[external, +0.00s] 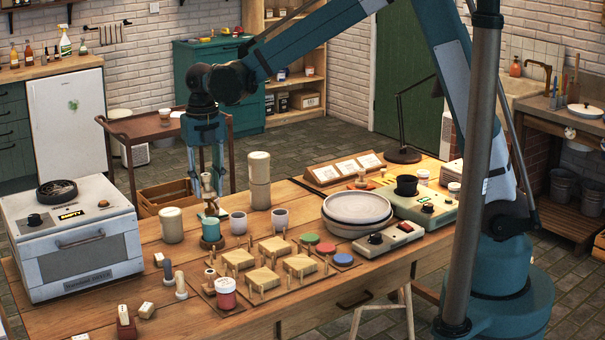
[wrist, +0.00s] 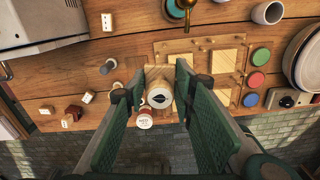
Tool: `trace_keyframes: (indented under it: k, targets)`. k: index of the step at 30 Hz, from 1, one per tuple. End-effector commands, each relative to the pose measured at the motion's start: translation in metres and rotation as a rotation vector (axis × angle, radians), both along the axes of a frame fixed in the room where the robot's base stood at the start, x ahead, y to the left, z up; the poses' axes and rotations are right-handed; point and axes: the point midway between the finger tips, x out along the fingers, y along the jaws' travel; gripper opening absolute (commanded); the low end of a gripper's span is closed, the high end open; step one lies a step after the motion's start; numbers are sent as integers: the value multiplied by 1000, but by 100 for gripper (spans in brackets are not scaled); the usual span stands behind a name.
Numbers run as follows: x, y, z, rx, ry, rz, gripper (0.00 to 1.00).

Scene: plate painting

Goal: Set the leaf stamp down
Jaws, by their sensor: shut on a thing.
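The leaf stamp (external: 208,187) is pale wood. In the wrist view its round light end with a dark leaf mark (wrist: 160,97) shows between the fingers. My gripper (external: 208,178) is shut on it, and it hangs upright above the bench. In the wrist view the two green fingers (wrist: 160,82) flank it. The jar shows just below the held stamp in the wrist view (wrist: 145,120).
A white oven (external: 85,250) is at left, stacked plates (external: 357,207) at right.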

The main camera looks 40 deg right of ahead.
Motion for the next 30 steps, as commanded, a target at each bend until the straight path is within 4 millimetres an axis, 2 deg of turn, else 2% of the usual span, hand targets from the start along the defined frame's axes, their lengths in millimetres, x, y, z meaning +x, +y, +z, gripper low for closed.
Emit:
trace_keyframes:
  k: [1,6,15,30]
  targets:
    - [-8,13,0,0,0,23,15]
    - [-30,44,0,0,0,77,15]
    - [-57,80,-2,0,0,145,15]
    - [-55,77,-94,0,0,140,15]
